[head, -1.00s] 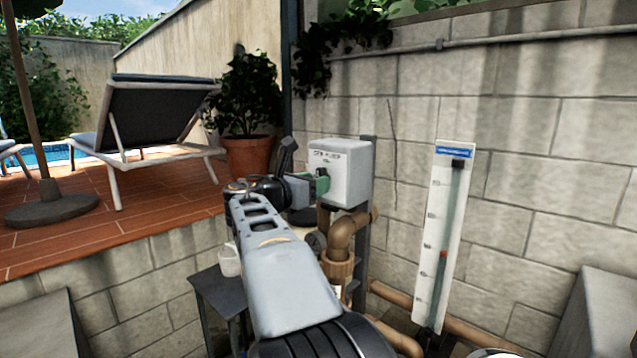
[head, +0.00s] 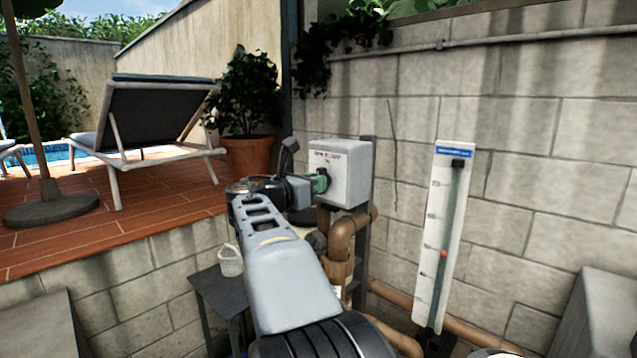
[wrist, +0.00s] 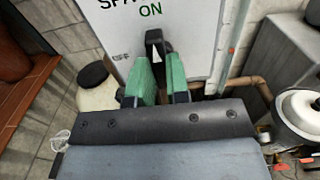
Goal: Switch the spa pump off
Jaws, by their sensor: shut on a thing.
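The spa pump switch box (head: 345,165) is a pale grey box on a post against the block wall. In the wrist view its face (wrist: 195,35) reads "SPA", cut off by the frame edge, with "ON" below and "OFF" at the left. A black switch handle (wrist: 153,38) with a white mark stands roughly upright under "ON". My gripper (wrist: 158,75) has its green fingers on both sides of the handle and is shut on it.
Brown pipes (head: 341,235) run below and beside the box. A tall gauge board (head: 444,235) leans on the wall at right. A small dark table (head: 215,290) with a white bucket (head: 230,261) stands left of my arm. A raised tiled deck (head: 110,225) lies beyond.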

